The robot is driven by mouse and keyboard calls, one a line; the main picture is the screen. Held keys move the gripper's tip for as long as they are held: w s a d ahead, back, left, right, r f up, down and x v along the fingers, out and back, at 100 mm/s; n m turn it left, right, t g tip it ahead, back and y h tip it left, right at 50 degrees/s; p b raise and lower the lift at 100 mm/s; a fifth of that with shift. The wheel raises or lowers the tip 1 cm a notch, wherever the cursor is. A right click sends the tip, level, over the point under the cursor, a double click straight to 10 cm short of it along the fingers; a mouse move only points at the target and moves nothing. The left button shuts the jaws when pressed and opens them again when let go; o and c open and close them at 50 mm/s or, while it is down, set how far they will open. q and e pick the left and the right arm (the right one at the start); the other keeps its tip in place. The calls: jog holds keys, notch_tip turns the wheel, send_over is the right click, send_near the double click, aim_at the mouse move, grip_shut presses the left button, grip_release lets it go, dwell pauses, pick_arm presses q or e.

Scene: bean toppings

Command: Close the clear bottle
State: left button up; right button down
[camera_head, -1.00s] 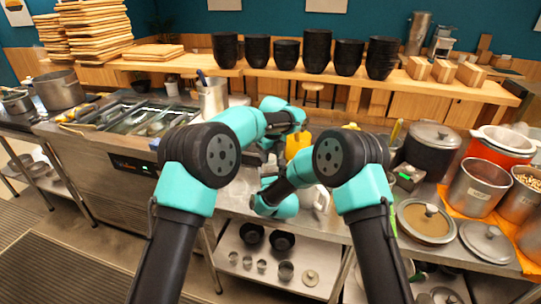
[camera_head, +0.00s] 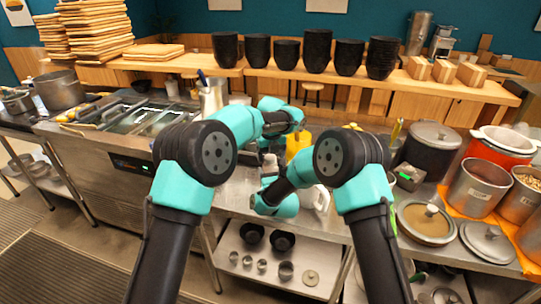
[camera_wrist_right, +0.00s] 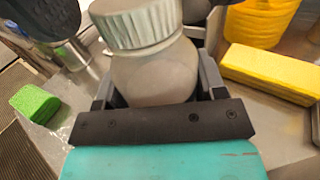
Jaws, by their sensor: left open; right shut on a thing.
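The clear bottle (camera_wrist_right: 155,75) fills the middle of the right wrist view, with a ribbed, pale grey-green cap (camera_wrist_right: 137,24) at its mouth. The cap looks slightly tilted in this view; I cannot tell how tight it is. My right gripper (camera_wrist_right: 157,88) is shut on the bottle body, one finger on each side. In the head view, my left gripper (camera_head: 271,137) is open near the bottle, small and partly hidden by my arms. A dark shape at the wrist view's upper left may be part of my left arm.
A yellow block (camera_wrist_right: 270,73) and a yellow container (camera_wrist_right: 262,20) are right of the bottle in the wrist view. A green sponge (camera_wrist_right: 36,102) lies left. In the head view, a white jug (camera_head: 318,198) is close by and pots (camera_head: 430,148) crowd the right counter.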

pick_arm(q)
notch_tip(320, 180, up, 12)
jog(key=s, duration=0.1)
jog(key=shift+s+d, duration=0.2)
dwell(0.3)
pick_arm(e)
jog(key=shift+c, duration=0.6)
grip_release()
jog(key=v, duration=1.7)
jog(key=shift+s+d, duration=0.1)
jog(key=shift+s, duration=0.1)
